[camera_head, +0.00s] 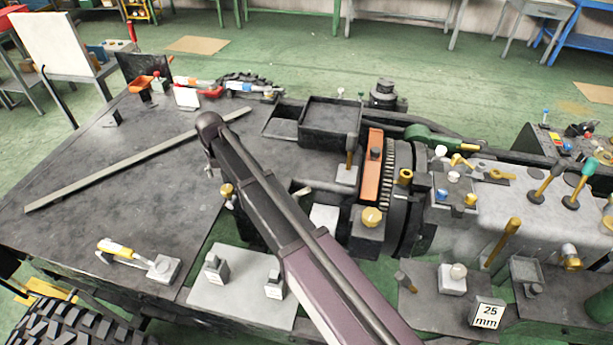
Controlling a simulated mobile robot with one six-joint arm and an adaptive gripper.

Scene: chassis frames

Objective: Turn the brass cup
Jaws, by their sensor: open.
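Several small brass-coloured parts are in view, and I cannot tell for sure which is the brass cup. One (228,190) stands by the dark table's edge, just right of and below my gripper. A short brass cylinder (405,177) sits on the dark round housing right of the orange block. Another brass piece (571,256) is on the pale housing at the right. My gripper (210,172) hangs below the wrist at the far end of my arm. It is small in the picture, open, with nothing seen in it. My arm hides part of the chassis middle.
A long flat bar (130,163) lies across the dark table (95,165). A yellow-handled tool (118,248) lies at its front. A white block marked 25 mm (487,313) sits in front.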

